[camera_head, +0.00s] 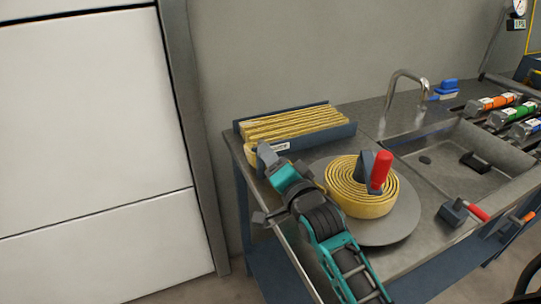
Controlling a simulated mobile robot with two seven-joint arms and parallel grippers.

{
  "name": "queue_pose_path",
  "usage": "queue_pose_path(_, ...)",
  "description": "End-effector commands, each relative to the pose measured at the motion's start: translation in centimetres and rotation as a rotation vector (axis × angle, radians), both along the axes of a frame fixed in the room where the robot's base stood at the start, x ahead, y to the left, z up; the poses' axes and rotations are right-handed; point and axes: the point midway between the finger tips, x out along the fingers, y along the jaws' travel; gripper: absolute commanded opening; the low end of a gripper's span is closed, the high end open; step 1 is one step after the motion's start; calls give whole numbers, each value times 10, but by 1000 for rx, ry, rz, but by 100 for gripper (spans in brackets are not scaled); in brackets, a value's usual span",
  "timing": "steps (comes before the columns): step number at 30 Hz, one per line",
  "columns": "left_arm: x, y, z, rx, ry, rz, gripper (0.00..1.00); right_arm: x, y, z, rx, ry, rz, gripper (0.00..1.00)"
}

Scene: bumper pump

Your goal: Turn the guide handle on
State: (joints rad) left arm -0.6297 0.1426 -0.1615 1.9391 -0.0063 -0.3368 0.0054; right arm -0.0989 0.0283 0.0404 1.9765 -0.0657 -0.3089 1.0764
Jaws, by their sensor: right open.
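A red upright handle (381,169) with a dark grey block beside it stands at the coiled yellow hose (348,204). The coil lies on a round grey plate (398,225) on the metal bench. I cannot tell whether this red handle is the guide handle. My right gripper (283,160), at the end of a teal and black arm from the bottom, is left of the coil, apart from the red handle. It is open and nothing shows in it. My arm hides the plate's left edge. My left gripper is out of view.
A blue tray of folded yellow hose (297,122) stands at the back left. A sink (456,160) with a curved tap (408,84) is to the right. A red-handled tool (466,211) is at the front right. Several coloured nozzles lie far right. A white panelled door is left.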

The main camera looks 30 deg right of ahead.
Motion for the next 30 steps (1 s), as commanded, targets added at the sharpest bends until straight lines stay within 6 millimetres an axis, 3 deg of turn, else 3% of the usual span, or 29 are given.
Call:
queue_pose_path(6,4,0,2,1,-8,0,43,15,-1,0,0,0,0,43)
queue_pose_path(15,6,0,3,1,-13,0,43,16,-1,0,0,1,-1,42)
queue_pose_path(28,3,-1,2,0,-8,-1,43,15,-1,0,0,1,-1,1)
queue_pose_path(30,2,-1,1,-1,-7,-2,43,15,-1,0,0,1,-1,0)
